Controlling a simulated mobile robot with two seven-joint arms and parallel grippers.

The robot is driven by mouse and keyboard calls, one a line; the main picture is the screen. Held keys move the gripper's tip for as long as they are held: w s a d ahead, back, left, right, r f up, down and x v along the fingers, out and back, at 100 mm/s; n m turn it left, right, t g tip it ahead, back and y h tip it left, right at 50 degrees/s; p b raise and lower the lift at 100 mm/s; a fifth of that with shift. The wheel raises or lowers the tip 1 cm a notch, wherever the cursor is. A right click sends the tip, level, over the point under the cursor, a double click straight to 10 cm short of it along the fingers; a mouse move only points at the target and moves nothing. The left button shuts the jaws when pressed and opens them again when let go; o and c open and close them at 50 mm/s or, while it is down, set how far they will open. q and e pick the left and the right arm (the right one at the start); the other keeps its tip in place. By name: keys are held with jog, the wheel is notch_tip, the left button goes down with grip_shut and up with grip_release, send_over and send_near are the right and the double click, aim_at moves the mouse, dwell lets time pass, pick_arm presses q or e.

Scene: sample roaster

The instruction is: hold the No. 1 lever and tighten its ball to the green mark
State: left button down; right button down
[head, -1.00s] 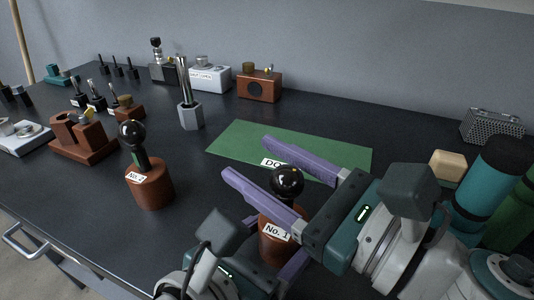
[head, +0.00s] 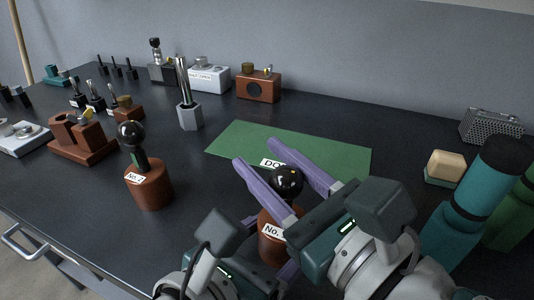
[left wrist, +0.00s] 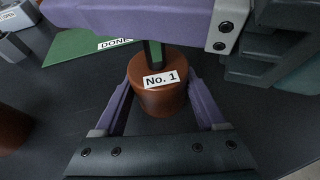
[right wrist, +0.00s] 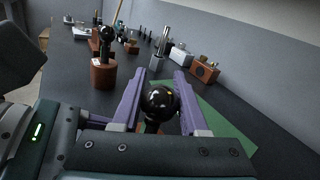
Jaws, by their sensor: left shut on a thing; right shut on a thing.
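The No. 1 lever has a brown round base (left wrist: 160,98) with a white label, and a dark stem with a green strip (left wrist: 154,50) in the left wrist view. Its glossy black ball (head: 287,181) sits on top; it also shows in the right wrist view (right wrist: 159,101). My left gripper (left wrist: 162,75) is shut on the base, one purple finger on each side. My right gripper (head: 255,151) is shut on the ball, its purple fingers either side. Where the ball meets the green mark is hidden by my right gripper.
The No. 2 lever (head: 149,182) stands to the left with its own black ball. A green mat (head: 235,140) lies behind the No. 1 lever.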

dwell(0.3)
jog(key=shift+c, duration=2.2)
grip_release()
jog(key=v, duration=1.2)
jog(key=shift+a, duration=0.1)
